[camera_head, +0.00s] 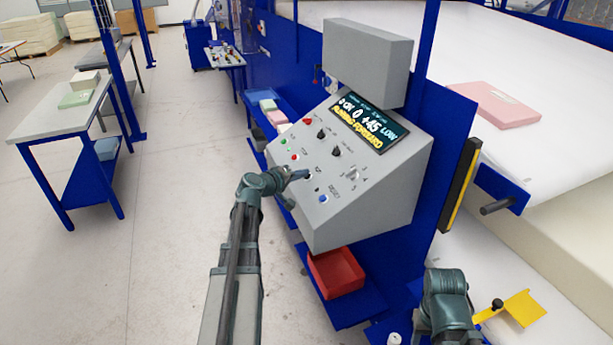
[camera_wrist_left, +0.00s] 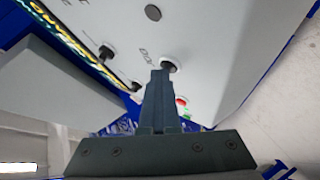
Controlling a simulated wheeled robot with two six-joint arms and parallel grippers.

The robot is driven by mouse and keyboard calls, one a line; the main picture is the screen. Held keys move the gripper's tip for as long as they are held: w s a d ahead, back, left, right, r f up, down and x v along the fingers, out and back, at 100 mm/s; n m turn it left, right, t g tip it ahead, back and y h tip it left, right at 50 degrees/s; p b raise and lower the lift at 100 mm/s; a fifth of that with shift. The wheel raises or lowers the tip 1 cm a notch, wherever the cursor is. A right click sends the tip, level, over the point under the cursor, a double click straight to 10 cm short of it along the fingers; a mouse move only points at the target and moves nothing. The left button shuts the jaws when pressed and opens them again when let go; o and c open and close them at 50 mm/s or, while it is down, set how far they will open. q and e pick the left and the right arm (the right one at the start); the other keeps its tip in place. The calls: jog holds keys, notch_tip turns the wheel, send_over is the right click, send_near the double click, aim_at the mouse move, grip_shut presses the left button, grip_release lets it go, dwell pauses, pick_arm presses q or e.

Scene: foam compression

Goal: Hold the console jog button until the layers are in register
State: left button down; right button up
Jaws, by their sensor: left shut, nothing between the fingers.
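The grey sloped console (camera_head: 345,205) stands at the middle, with several coloured buttons and knobs. Its display (camera_head: 366,122) shows "+45", "LOW" and yellow text that looks like "RUNNING FORWARD". My left gripper (camera_head: 304,174) is shut and empty, its fingertips at a dark button on the panel, partly hidden by the fingers. In the left wrist view, the shut fingertips (camera_wrist_left: 160,74) meet the edge of this dark round button (camera_wrist_left: 169,67), beside a label that seems to read "JOG". My right gripper is not seen; only part of my right arm shows at the lower right.
A blue button (camera_head: 323,198) and a dark one sit close to my left fingers. A pink foam block (camera_head: 493,105) lies on the white bed (camera_head: 520,60) behind the console. A red bin (camera_head: 336,272) is below. A side table (camera_head: 52,117) stands left; the floor between is clear.

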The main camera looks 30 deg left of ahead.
pick_arm(q)
jog(key=shift+r, duration=0.1)
dwell(0.7)
jog(key=shift+s+a+r+p, duration=0.3)
jog(key=shift+r+p, duration=0.35)
jog(key=shift+p, duration=0.1)
jog(key=shift+r, duration=0.1)
jog(key=r+p, duration=0.1)
jog(key=s+a+r+p, duration=0.1)
jog(key=p, duration=0.1)
jog(key=s+r+p, duration=0.1)
jog(key=r, duration=0.1)
jog(key=shift+a, duration=0.35)
